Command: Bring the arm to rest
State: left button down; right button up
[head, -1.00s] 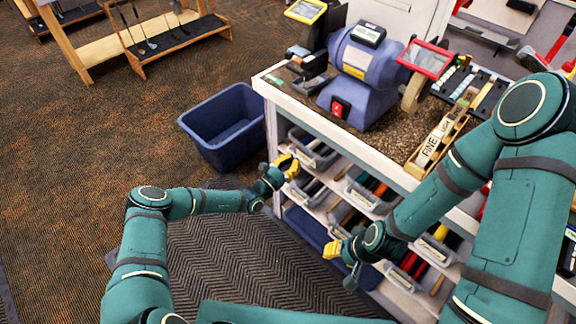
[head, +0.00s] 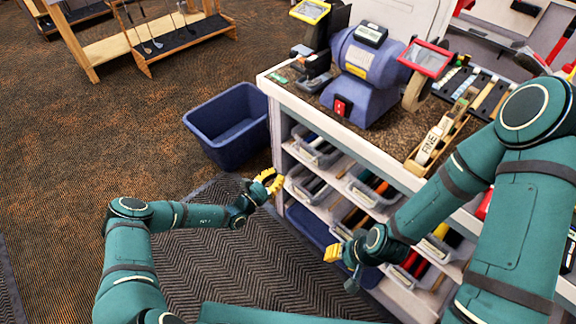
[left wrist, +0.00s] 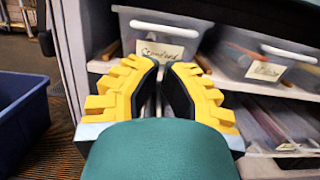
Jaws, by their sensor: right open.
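My left gripper (head: 271,182) has yellow fingers and is in front of the shelves, near the workbench's left front corner. In the left wrist view its fingers (left wrist: 168,72) stand a little apart with nothing between them, facing the labelled bins. My right gripper (head: 334,251) also has yellow fingers; it is open and low in front of the lower shelves, with no object seen in it. Both arms are bent in front of me. The right arm passes over the bench's right side.
The workbench (head: 292,100) carries a blue grinder (head: 362,70) and a belt marked FINE (head: 432,143). Clear bins (head: 374,192) fill its shelves. A blue tub (head: 228,125) stands left of it. A club rack (head: 180,38) is at the back left. The floor at left is clear.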

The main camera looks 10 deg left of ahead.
pick_arm(q)
jog(key=v, duration=0.4)
jog(key=shift+s+a, duration=0.3)
jog(key=s+d+m+g, duration=0.6)
jog(key=s+m+g, duration=0.2)
jog(key=s, duration=0.1)
jog(key=s+d+m+g, duration=0.6)
jog(key=s+m+g, duration=0.1)
jog(key=s+g, duration=0.15)
jog(key=s+a+r+m+t+y, duration=0.2)
jog(key=s+a+r+m+y, duration=0.4)
jog(key=m, duration=0.5)
jog(key=shift+s+a+m+y, duration=0.4)
jog(key=shift+a+y, duration=0.4)
jog(key=shift+y, duration=0.4)
jog(key=shift+r, duration=0.1)
